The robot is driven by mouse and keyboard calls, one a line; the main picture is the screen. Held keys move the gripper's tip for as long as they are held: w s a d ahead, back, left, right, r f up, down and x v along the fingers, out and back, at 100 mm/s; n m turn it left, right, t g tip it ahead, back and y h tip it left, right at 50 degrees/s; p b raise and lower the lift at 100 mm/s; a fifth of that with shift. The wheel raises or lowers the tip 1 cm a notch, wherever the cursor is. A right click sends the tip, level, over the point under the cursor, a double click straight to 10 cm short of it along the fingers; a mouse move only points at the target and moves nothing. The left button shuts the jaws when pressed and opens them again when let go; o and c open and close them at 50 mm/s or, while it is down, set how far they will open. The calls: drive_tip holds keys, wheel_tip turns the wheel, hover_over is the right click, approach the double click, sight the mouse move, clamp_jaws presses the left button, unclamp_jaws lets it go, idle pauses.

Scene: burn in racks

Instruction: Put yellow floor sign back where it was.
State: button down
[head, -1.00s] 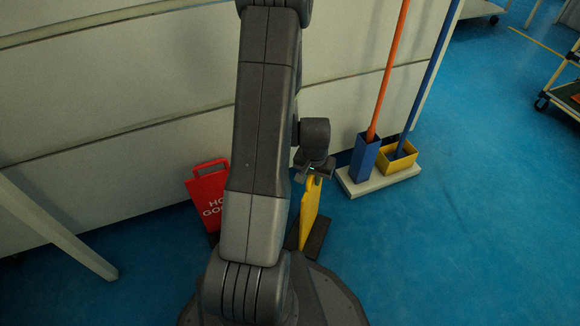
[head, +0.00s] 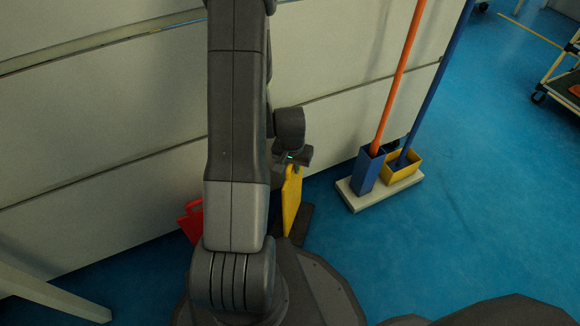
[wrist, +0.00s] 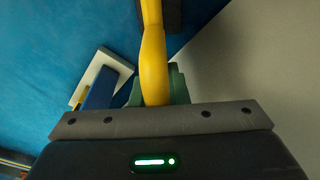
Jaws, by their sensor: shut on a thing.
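The yellow floor sign (head: 291,203) stands upright, seen nearly edge-on, close to the wall panel and just right of my arm in the head view. My gripper (head: 293,161) is at its top edge. In the wrist view the yellow sign (wrist: 153,60) runs up from between the fingers of my gripper (wrist: 158,90), which is shut on it. A dark base or strip (head: 302,222) lies on the floor by the sign's lower end. My arm hides part of this area, so I cannot tell whether the sign touches the dark piece.
A red sign (head: 191,221) stands left of my arm, mostly hidden. A white base (head: 357,203) with a blue holder (head: 368,172) and a yellow holder (head: 404,168) carries two long handles to the right. The pale wall panel (head: 120,140) is close behind. Blue floor is free at right.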

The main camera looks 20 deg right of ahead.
drive_tip(key=shift+f+b, duration=0.95)
drive_tip(key=shift+f, duration=0.6)
drive_tip(key=shift+f, duration=0.2)
drive_tip(key=c, duration=1.4)
unclamp_jaws()
drive_tip(key=shift+r, duration=0.1)
drive_tip(key=r+p, duration=0.1)
drive_tip(key=r, duration=0.3)
drive_tip(key=r+p, duration=0.2)
drive_tip(key=r, duration=0.2)
drive_tip(key=s+a+r+p, duration=0.1)
drive_tip(key=r+p, duration=0.1)
drive_tip(key=r, duration=0.2)
drive_tip(key=shift+s, duration=0.1)
